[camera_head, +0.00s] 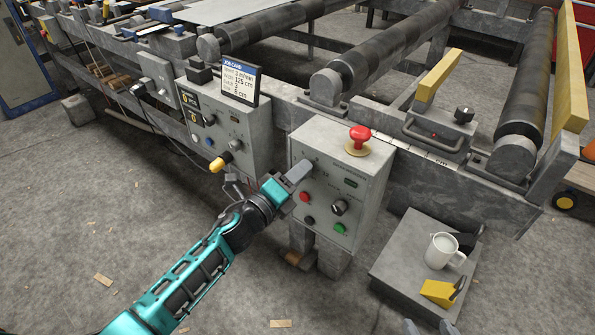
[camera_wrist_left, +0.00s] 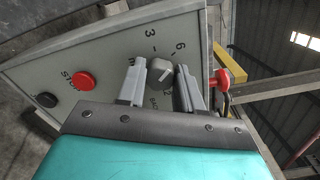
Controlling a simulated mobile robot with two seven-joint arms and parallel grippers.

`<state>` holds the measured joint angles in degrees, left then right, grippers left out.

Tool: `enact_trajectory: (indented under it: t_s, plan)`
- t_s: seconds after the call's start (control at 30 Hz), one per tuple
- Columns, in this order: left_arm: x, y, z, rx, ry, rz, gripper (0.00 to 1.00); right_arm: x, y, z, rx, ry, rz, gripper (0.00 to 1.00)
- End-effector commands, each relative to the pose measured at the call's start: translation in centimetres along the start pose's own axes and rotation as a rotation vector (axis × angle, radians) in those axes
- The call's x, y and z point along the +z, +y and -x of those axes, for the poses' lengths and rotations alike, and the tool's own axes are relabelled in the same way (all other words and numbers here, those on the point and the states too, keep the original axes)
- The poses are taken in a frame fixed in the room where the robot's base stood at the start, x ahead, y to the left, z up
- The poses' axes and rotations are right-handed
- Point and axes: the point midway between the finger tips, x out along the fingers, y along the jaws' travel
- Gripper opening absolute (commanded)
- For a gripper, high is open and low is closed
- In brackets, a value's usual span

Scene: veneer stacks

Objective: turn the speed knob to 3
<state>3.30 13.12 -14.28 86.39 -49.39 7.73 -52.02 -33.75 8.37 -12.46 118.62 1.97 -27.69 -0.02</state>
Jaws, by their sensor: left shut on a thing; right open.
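The speed knob (camera_wrist_left: 161,69) is a small grey dial on the control box face, with "3" and "6" printed around it in the left wrist view. A pale line shows on its face, but I cannot tell exactly which mark it points to. My left gripper (camera_wrist_left: 160,84) has one finger on each side of the knob and is shut on it. In the head view my left gripper (camera_head: 293,176) reaches the upper left of the grey control box (camera_head: 370,195) and hides the knob.
The control box has a red mushroom button (camera_head: 358,137) on top, a red button (camera_head: 305,197), a green button (camera_head: 340,228) and a selector (camera_head: 340,207). A job card (camera_head: 238,80) stands on the neighbouring box. A white mug (camera_head: 441,251) stands at the lower right.

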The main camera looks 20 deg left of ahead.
Motion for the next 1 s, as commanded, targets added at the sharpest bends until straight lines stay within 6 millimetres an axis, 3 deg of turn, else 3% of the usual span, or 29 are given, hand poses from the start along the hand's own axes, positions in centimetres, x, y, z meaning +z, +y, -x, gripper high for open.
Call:
enact_trajectory:
  t_s: [0.6, 1.0]
  plan:
    - [0.0, 0.1, 0.0, 0.002, 0.001, 0.578, 0.05, -2.0, 0.2, 1.6, 0.003, -0.003, 0.010, 0.61]
    - [-0.1, 0.2, 0.0, 0.002, 0.000, 0.826, 0.05, -3.0, 0.1, 2.3, 0.003, -0.002, 0.008, 0.61]
